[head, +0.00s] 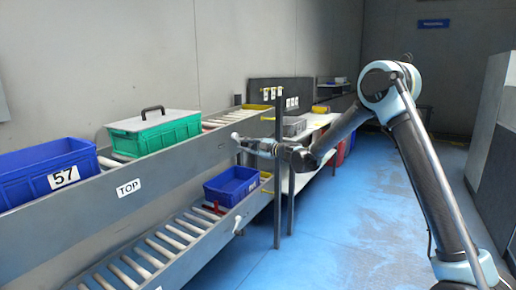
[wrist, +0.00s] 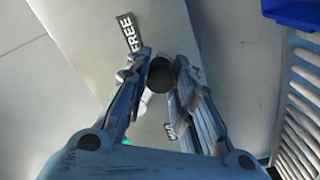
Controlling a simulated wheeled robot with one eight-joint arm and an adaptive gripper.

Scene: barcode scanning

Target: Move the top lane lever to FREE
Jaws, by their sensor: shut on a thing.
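My gripper (wrist: 161,66) is closed around the dark round end of the top lane lever (wrist: 159,80) in the wrist view. A pale part of the lever shows below that end, between the fingers. The FREE label (wrist: 129,33) lies just beyond the fingertips, partly covered by the left finger. Another dark label (wrist: 170,131) is mostly hidden by the right finger. In the head view my gripper (head: 243,142) is at the right end of the upper lane's side rail, which carries the TOP sign (head: 129,188). The lever is too small there to make out clearly.
On the upper lane stand a blue crate (head: 38,178) marked 57 and a green crate (head: 166,134) with a grey lid and black handle. A blue crate (head: 232,186) sits on the lower roller lane, near a pale lower lever (head: 238,224). The blue floor (head: 350,230) is clear.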

